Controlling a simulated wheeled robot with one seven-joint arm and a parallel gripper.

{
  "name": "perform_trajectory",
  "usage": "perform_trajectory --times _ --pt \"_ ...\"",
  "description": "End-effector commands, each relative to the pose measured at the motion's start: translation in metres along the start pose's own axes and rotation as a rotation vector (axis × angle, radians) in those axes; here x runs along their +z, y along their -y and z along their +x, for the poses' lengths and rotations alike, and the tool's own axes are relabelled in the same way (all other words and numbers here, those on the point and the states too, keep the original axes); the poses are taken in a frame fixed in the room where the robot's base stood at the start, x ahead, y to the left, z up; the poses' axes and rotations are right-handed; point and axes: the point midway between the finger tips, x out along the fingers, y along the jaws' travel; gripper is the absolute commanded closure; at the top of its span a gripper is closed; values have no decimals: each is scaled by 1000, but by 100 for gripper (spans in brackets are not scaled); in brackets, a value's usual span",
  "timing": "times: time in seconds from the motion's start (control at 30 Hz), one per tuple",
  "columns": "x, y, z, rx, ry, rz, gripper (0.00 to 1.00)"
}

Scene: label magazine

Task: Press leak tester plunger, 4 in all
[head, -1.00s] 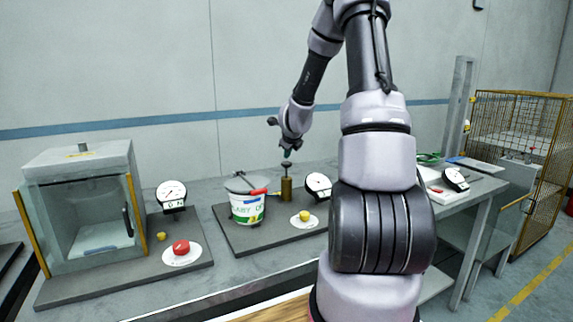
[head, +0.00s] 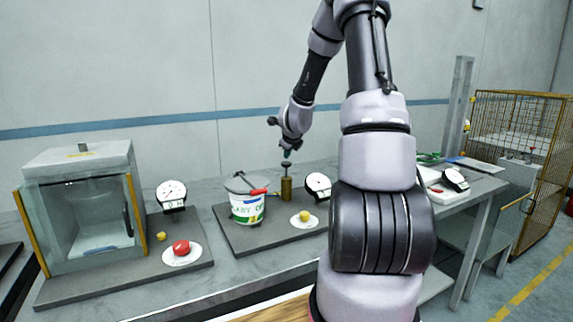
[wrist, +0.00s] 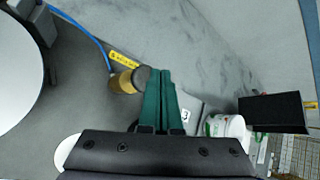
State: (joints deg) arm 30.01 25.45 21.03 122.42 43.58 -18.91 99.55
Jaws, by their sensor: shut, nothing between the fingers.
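The leak tester plunger has a brass body (head: 286,189) with a thin rod and a dark cap (head: 286,164) on top, beside the white tub on the middle dark plate. In the wrist view the brass body (wrist: 122,82) and its round dark cap (wrist: 141,75) lie just left of the fingertips. My gripper (head: 286,154) is above the plunger, pointing down. Its green fingers are together and empty, as the wrist view (wrist: 161,73) also shows. The fingertips are very close to the cap; I cannot tell whether they touch it.
The labelled white tub (head: 247,208) with a red-ended handle stands left of the plunger. A dial gauge (head: 318,186) stands close on its right, and a yellow button (head: 305,216) in front. A glass-walled chamber (head: 82,215) and a red button (head: 181,247) are further left.

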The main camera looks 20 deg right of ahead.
Motion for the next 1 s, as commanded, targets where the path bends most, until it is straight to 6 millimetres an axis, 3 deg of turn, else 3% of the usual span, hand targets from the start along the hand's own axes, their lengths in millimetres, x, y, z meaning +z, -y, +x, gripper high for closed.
perform_trajectory --times 1.0 --pt "-4 -4 6 0 0 0 100"
